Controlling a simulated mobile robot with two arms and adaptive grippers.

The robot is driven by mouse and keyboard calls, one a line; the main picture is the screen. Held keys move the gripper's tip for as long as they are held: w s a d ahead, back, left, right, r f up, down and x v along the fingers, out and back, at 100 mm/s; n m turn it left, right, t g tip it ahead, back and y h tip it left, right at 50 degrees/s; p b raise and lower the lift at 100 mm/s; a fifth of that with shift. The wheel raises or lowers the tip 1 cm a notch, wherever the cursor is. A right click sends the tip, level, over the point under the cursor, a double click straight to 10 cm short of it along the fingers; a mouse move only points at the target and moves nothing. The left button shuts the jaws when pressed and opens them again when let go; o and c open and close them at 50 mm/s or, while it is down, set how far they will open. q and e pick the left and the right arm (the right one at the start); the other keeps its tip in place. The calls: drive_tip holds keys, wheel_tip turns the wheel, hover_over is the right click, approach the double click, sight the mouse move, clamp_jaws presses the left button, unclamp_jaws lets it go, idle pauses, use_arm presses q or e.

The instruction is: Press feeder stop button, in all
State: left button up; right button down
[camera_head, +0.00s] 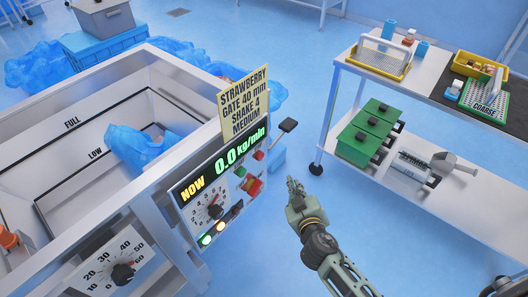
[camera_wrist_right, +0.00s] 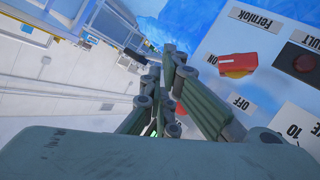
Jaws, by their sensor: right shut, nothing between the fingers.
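The feeder's control panel (camera_head: 213,199) fills the front of the white machine; its green display reads 0.0 kg/min. It carries a dial, lit amber and green lamps, and several red controls. A red-and-yellow switch (camera_head: 250,185) sits at its right side. The wrist view shows a red-and-yellow switch (camera_wrist_right: 238,66) marked ON and OFF, and a dark red round part (camera_wrist_right: 304,62) under a FAULT label. I cannot tell which control is the stop button. My right gripper (camera_head: 293,184) is shut and empty, right of the panel and apart from it. My left gripper is out of view.
A yellow sign (camera_head: 243,105) stands above the panel, and a black-ended lever (camera_head: 288,125) sticks out at its right. A cart (camera_head: 345,70) with trays and green boxes stands at the right.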

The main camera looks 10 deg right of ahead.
sight(260, 156)
drive_tip(key=shift+w+r, duration=0.2)
drive_tip(key=shift+r, duration=0.3)
drive_tip(key=w+a+b, duration=0.1)
drive_tip(key=w+a, duration=0.4)
drive_tip(key=w, duration=0.2)
drive_tip(key=shift+a, duration=0.2)
idle(1.3)
drive_tip(key=shift+w+a+b, duration=0.25)
drive_tip(key=shift+w+b, duration=0.05)
